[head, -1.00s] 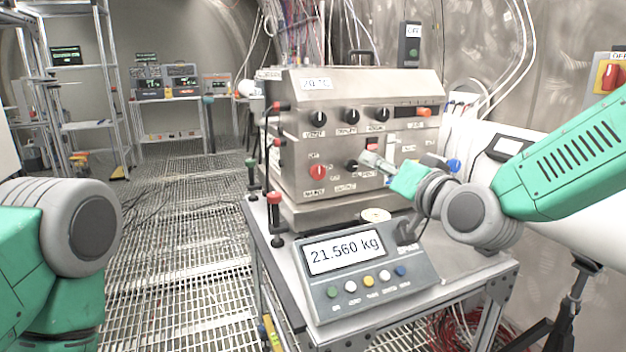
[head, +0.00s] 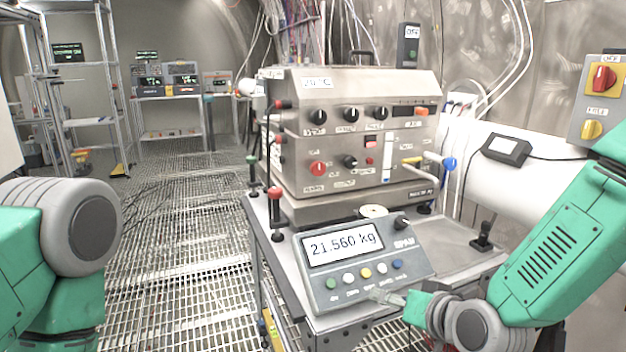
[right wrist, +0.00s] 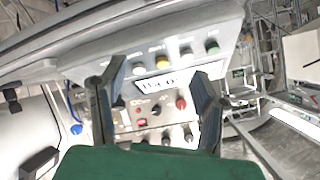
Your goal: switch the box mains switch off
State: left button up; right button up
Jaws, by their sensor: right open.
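A grey box (head: 601,100) on the right edge carries a red rotary switch (head: 604,77) on a yellow plate, with an OFF label above it and a yellow knob (head: 592,130) below. The steel box (head: 350,130) on the table has a red knob (head: 318,168) and several black knobs. My right gripper (head: 378,293) is low at the scale's front edge, well below and left of the grey box. Its fingers stand apart and empty in the right wrist view (right wrist: 155,90). My left arm shows at the left edge, but its gripper is out of view.
A scale (head: 365,262) reading 21.560 kg stands on the table in front of the steel box. A small joystick (head: 483,238) stands at the table's right. A black box (head: 506,149) sits on the white pipe. Shelves (head: 85,95) stand at the back left; the grating floor there is mostly clear.

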jog(key=s+d+f+g+h, duration=0.1)
jog(key=s+d+f+g, duration=0.1)
jog(key=s+f, duration=0.55)
jog(key=s+d+f+g+h, duration=0.1)
jog(key=s+d+f+g, duration=0.2)
jog(key=s+f, duration=0.4)
jog(key=s+d+f+n+g+h, duration=0.1)
jog(key=s+d+f, duration=0.3)
jog(key=s, duration=0.6)
jog(key=s+d+f+g+h, duration=0.1)
jog(key=s+d+f+g, duration=0.3)
jog(key=s, duration=0.5)
jog(key=shift+s+f+n+g+h, duration=0.3)
jog(key=shift+s+f+n+h, duration=0.1)
jog(key=shift+f, duration=0.4)
